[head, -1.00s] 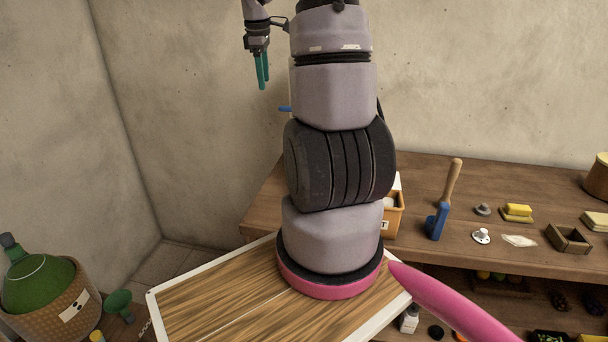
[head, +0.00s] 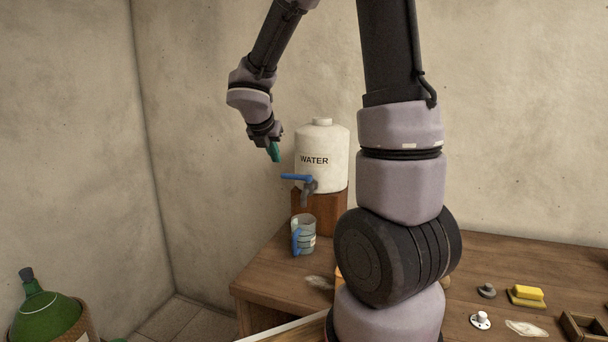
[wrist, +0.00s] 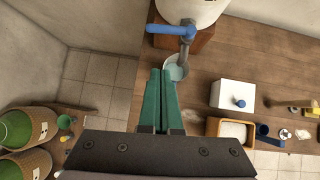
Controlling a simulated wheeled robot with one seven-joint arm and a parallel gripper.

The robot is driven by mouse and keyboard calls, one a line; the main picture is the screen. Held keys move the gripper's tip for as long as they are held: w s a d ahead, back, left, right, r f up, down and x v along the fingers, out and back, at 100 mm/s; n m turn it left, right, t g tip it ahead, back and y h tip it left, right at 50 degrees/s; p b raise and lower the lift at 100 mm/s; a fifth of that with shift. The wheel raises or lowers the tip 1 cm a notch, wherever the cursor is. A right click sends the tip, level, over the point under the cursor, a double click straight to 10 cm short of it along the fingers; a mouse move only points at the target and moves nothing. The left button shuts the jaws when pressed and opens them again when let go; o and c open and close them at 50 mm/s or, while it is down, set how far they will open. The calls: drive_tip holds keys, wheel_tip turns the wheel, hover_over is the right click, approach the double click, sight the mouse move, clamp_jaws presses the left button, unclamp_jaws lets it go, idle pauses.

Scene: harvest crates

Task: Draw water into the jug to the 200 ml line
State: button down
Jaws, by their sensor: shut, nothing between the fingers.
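A white water container (head: 322,160) marked WATER sits on a wooden block at the back left of the bench. Its grey tap (head: 308,190) has a blue lever (head: 296,177) that points left; it also shows in the wrist view (wrist: 168,29). The clear jug (head: 306,226), with a blue handle, stands upright below the spout. In the wrist view the jug (wrist: 177,72) looks pale blue inside; I cannot read its level or see a stream. My gripper (head: 275,153) is shut and empty, left of the container, in the air. Its green fingers (wrist: 161,72) partly overlap the jug in the wrist view.
In the wrist view, a white box (wrist: 232,95) and an orange-brown crate (wrist: 213,127) stand on the bench right of the jug. Green bottles (head: 46,308) stand low at the left. The bench's left edge is close to the jug.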

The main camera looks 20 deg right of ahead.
sight(290, 176)
drive_tip(key=w+d+r+x, duration=0.1)
drive_tip(key=x, duration=1.2)
drive_tip(key=shift+w+d+r, duration=0.2)
drive_tip(key=shift+d+r, duration=0.05)
drive_tip(key=shift+w, duration=0.1)
drive_tip(key=shift+w+d+m+g+h, duration=0.25)
drive_tip(key=shift+w+m+g+h, duration=0.05)
drive_tip(key=shift+w+m, duration=0.25)
drive_tip(key=shift+d, duration=0.1)
